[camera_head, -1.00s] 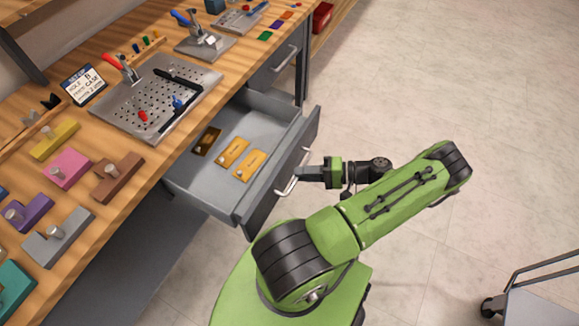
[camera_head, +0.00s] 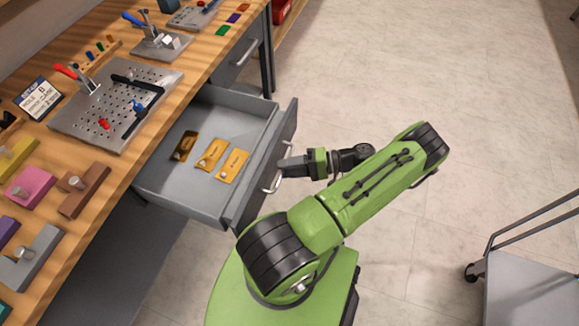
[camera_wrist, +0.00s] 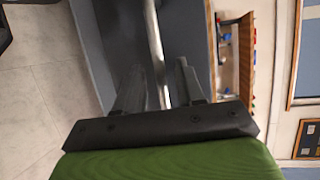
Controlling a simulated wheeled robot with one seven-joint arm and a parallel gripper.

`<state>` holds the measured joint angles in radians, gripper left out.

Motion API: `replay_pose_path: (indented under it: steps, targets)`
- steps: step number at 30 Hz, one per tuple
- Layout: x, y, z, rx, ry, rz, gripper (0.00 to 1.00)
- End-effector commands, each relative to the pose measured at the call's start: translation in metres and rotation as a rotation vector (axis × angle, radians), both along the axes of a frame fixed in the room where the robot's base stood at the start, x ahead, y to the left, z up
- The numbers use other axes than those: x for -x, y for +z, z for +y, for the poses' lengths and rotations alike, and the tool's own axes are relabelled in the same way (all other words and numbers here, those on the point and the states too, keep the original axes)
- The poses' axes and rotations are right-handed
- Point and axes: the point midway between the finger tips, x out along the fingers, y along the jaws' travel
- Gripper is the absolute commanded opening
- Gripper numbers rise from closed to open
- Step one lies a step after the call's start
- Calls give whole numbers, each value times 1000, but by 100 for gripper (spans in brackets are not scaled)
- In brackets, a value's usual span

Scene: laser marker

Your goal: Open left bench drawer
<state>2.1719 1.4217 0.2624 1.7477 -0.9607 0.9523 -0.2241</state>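The left bench drawer (camera_head: 165,200) is grey and stands pulled well out from under the wooden bench, its inside in plain view in the head view. Its front carries a pale bar handle (camera_head: 271,180). My gripper (camera_head: 284,168) is at this handle, reaching it from the right. In the wrist view, the handle bar (camera_wrist: 152,35) runs between the two fingers of my gripper (camera_wrist: 162,82). The fingers are shut on it, though the exact contact is hard to see. One dark and two orange-yellow flat pieces (camera_head: 232,166) lie in the drawer.
The bench top (camera_head: 112,168) holds a perforated plate (camera_head: 75,125) with a red-handled clamp and several coloured blocks. Another drawer (camera_head: 232,72) farther along the bench is shut. A grey cart (camera_head: 530,300) stands at lower right.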

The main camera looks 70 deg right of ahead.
Motion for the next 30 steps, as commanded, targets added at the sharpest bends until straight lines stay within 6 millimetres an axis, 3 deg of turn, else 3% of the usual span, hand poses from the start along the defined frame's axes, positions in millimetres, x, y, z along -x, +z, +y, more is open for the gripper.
replay_pose_path:
  steps: [13,25,30]
  targets:
    - [7,2,-4,3,-3,-2,38]
    - [99,19,-46,7,-13,-4,38]
    - [125,24,-58,5,-6,-3,38]
